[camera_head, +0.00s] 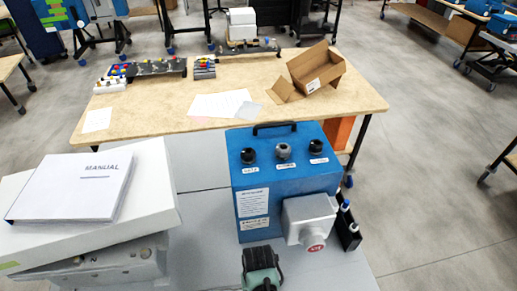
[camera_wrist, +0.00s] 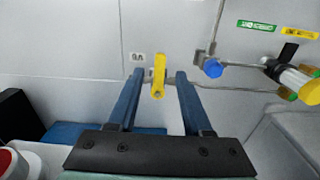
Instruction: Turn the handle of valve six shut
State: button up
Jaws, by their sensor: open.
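A yellow valve handle (camera_wrist: 158,78) is near the middle of the wrist view, upright in the picture, against a pale panel. A small label (camera_wrist: 137,57) beside it reads V6 upside down. A thin metal pipe runs sideways at the handle's level. My gripper (camera_wrist: 159,74) is open, with one blue finger on each side of the handle and a gap showing on both sides. I cannot tell how deep the fingertips reach beside the handle. The handle does not show in the head view.
In the wrist view, a blue fitting (camera_wrist: 213,68) and a white cylinder (camera_wrist: 291,80) with yellow parts sit to the right. The head view shows a blue control box (camera_head: 281,175), a manual (camera_head: 75,187) on a white box, and a wooden table (camera_head: 170,115) behind.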

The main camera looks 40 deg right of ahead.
notch_tip(320, 180, up, 11)
jog(key=shift+r+b, duration=0.2)
jog(key=shift+b, duration=0.2)
dwell(0.4)
jog(key=w+r+n+t+h+b, duration=0.25)
jog(key=w+r+t, duration=0.45)
jog(key=w+r, duration=0.75)
jog(key=w+a+r+t+h, duration=0.1)
jog(key=w+a+r+t, duration=0.25)
jog(key=r, duration=0.55)
jog(key=w+a+r+t, duration=0.2)
jog(key=w+r+t, duration=0.15)
jog(key=r, duration=0.45)
jog(key=s+a+r+n+t+b, duration=0.15)
jog(key=a+r+t, duration=0.3)
jog(key=r, duration=0.75)
jog(key=s+a+r+t+y, duration=0.1)
jog(key=s+a+r+t, duration=0.1)
jog(key=r, duration=0.4)
jog(key=s+a+r+n+t+y+b, duration=0.1)
jog(key=s+a+r+t, duration=0.2)
jog(key=s+r, duration=0.3)
jog(key=s+a+r+n+t+y, duration=0.1)
jog(key=s+a+r+t, duration=0.2)
jog(key=r, duration=0.4)
jog(key=s+t, duration=0.1)
jog(key=s, duration=0.1)
jog(key=shift+s+a, duration=0.15)
jog(key=shift+s, duration=0.25)
jog(key=shift+y, duration=0.25)
